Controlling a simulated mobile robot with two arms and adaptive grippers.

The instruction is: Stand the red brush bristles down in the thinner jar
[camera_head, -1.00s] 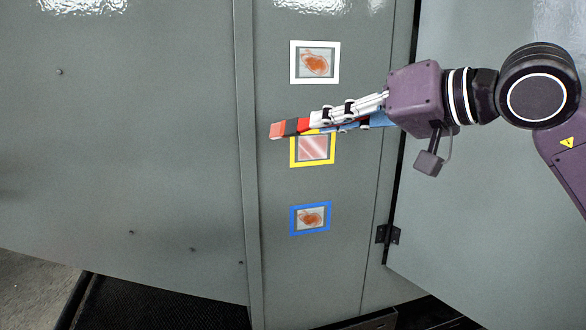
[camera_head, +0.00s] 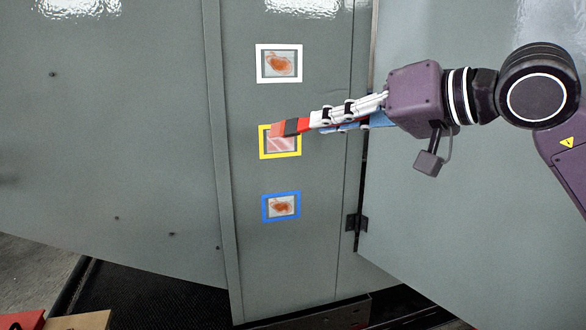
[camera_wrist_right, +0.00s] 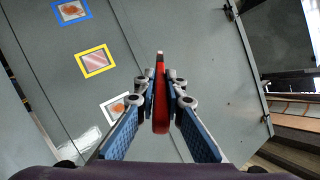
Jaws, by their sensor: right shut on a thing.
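My right gripper (camera_head: 325,119) is shut on the red brush (camera_head: 292,127) and holds it up in front of the grey cabinet. In the head view the brush lies nearly level, its pinkish-red tip pointing left past a dark band. The tip overlaps the yellow-framed square on the panel; I cannot tell if it touches. In the right wrist view the brush (camera_wrist_right: 161,112) stands between the blue-padded fingers of the gripper (camera_wrist_right: 162,90). The thinner jar is not in view. My left gripper is not in view.
The grey panel carries a white-framed square (camera_head: 278,63), a yellow-framed square (camera_head: 280,155) and a blue-framed square (camera_head: 281,207). A grey door (camera_head: 465,200) with a hinge (camera_head: 356,223) stands at right. Red and tan objects (camera_head: 85,320) show at the bottom left.

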